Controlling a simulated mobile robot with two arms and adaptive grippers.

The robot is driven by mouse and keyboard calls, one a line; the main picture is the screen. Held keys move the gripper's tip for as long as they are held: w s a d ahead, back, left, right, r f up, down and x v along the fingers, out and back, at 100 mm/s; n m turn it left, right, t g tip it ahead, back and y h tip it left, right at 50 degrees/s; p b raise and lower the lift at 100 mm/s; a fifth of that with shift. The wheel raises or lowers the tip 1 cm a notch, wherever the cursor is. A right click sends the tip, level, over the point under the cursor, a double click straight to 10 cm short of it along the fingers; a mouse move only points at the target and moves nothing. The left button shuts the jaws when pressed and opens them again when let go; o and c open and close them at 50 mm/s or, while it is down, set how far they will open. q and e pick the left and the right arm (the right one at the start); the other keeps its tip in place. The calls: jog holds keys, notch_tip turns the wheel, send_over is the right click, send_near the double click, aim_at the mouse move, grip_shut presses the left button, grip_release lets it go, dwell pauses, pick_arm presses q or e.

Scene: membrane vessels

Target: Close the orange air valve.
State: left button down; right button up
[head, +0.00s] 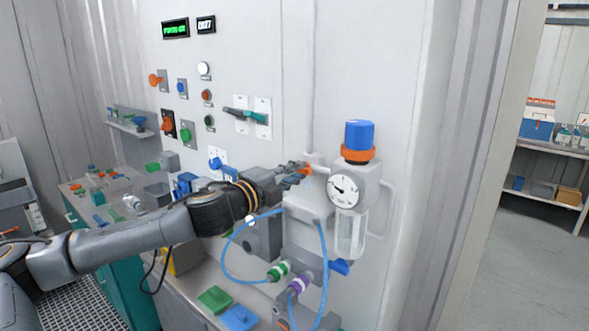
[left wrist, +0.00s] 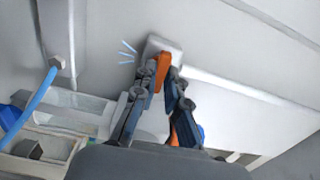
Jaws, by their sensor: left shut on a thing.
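The orange air valve (head: 304,170) is a small orange handle on a grey fitting, on the pipe to the left of the pressure gauge. In the left wrist view the orange handle (left wrist: 162,68) stands out from a pale grey block. My left gripper (head: 296,174) reaches in from the left and is shut on the handle; in the left wrist view its fingertips (left wrist: 166,84) lie on both sides of it. The fingers hide part of the handle, and the valve's exact turn is hard to tell. My right gripper is not in view.
A white gauge (head: 343,191) with a blue-topped regulator (head: 359,136) is just right of the valve. Blue hoses (head: 325,262) loop below. A cluttered bench (head: 110,205) stands at left.

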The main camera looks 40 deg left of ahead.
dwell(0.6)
pick_arm(q)
jog(key=c, duration=1.4)
grip_release()
jog(key=shift+s, duration=0.1)
jog(key=s, duration=0.8)
jog(key=s+a, duration=0.1)
jog(key=s, duration=0.2)
jog(key=shift+s, duration=0.4)
